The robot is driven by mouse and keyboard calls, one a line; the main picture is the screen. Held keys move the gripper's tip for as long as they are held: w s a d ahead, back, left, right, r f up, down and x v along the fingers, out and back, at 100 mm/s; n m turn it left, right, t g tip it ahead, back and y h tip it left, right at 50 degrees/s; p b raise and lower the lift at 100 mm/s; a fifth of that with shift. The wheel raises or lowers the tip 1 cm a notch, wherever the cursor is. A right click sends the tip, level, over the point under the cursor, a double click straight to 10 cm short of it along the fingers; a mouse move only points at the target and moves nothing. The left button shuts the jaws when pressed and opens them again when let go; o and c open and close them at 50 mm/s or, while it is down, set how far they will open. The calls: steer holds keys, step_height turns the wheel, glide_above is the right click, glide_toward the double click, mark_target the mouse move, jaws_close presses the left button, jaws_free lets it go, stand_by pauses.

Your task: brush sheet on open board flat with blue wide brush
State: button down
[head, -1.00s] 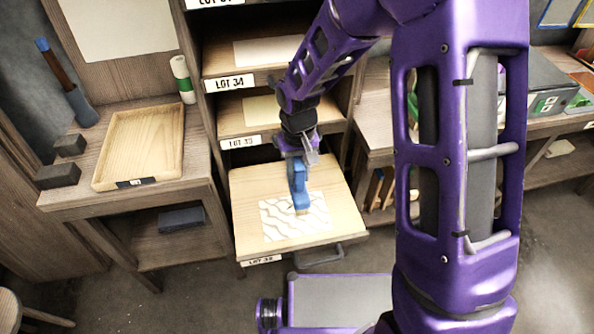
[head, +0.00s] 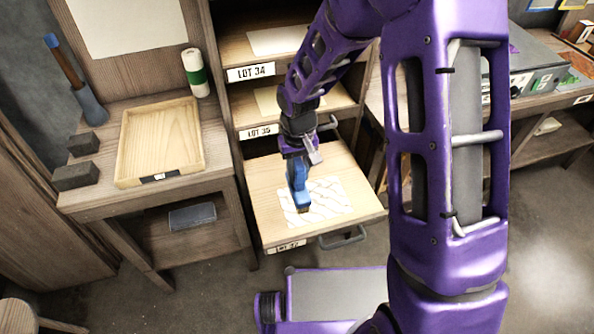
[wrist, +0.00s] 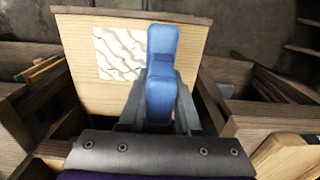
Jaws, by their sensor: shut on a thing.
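The blue wide brush (head: 299,185) is in my gripper (head: 299,160), bristles down, over the left part of the sheet in the head view. In the wrist view the brush (wrist: 162,75) sits between the two fingers of my gripper (wrist: 160,105), which are shut on it. The white sheet (head: 332,197) lies on the pulled-out open board (head: 270,185), and wavy dark lines cross it. The sheet also shows in the wrist view (wrist: 118,52), left of the brush. Whether the bristles touch the sheet I cannot tell.
A wooden tray (head: 190,165) lies on the side table at left, beside dark blocks (head: 76,177) and a white-green roll (head: 195,72). Shelves labelled LOT 34 (head: 250,72) and LOT 35 (head: 262,131) are above the board. A dark handle (head: 342,238) juts from its front.

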steer(key=shift+a+f, duration=0.1)
steer(key=shift+f, duration=0.1)
steer(key=shift+f+b, duration=1.5)
steer(key=shift+f, duration=0.4)
steer(key=shift+r, duration=0.1)
